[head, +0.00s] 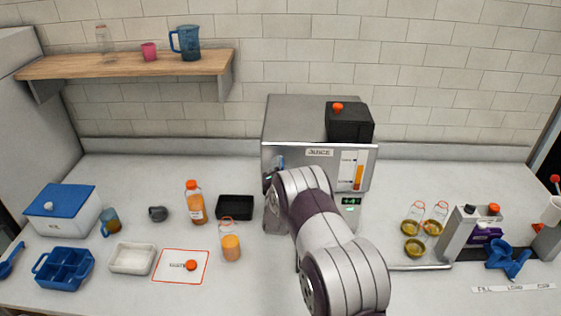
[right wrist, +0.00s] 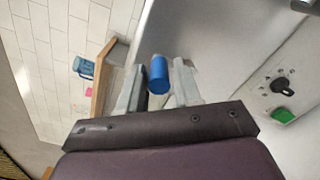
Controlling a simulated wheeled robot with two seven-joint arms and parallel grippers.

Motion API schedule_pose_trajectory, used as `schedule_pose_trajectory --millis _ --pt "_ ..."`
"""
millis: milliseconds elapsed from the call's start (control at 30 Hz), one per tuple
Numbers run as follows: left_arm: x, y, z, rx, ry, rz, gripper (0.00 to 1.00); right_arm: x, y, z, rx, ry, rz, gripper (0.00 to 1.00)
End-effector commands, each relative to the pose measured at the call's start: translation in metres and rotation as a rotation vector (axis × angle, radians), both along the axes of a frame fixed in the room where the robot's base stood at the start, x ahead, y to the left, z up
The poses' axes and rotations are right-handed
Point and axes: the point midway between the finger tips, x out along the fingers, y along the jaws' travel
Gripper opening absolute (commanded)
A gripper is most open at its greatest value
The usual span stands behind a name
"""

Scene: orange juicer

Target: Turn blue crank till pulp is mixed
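The juicer (head: 312,110) is a grey metal box at the back middle of the counter. Its blue crank (head: 279,161) shows as a small blue bit on the left of the front, mostly hidden behind my right arm. In the right wrist view the blue crank handle (right wrist: 158,75) is a short cylinder between the two fingers of my right gripper (right wrist: 160,85). The fingers flank it closely; I cannot tell whether they press on it. The gripper's fingertips are hidden in the head view. The pulp is not visible. My left gripper is not in view.
An orange bottle (head: 195,203), a black tray (head: 235,208) and a jar of orange juice (head: 231,248) stand left of my arm. Glass jars (head: 412,228) and a grey machine (head: 461,232) stand to the right. A wooden shelf (head: 130,64) hangs at the upper left.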

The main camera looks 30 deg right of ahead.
Motion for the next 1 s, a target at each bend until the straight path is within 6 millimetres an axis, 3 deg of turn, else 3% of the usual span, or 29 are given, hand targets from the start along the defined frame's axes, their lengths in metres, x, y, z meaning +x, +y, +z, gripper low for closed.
schedule_pose_trajectory --millis 400,433,533,1000 --pt "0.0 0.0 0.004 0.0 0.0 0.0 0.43 0.01 -0.006 -0.001 0.0 0.0 0.001 0.34" --pt "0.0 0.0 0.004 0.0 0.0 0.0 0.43 0.01 -0.006 -0.001 0.0 0.0 0.001 0.3" --pt "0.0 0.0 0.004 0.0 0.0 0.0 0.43 0.01 -0.006 -0.001 0.001 0.001 0.0 0.0" --pt "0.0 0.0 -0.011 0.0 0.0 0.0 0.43 0.007 -0.009 -0.005 0.074 -0.042 -0.001 0.0"
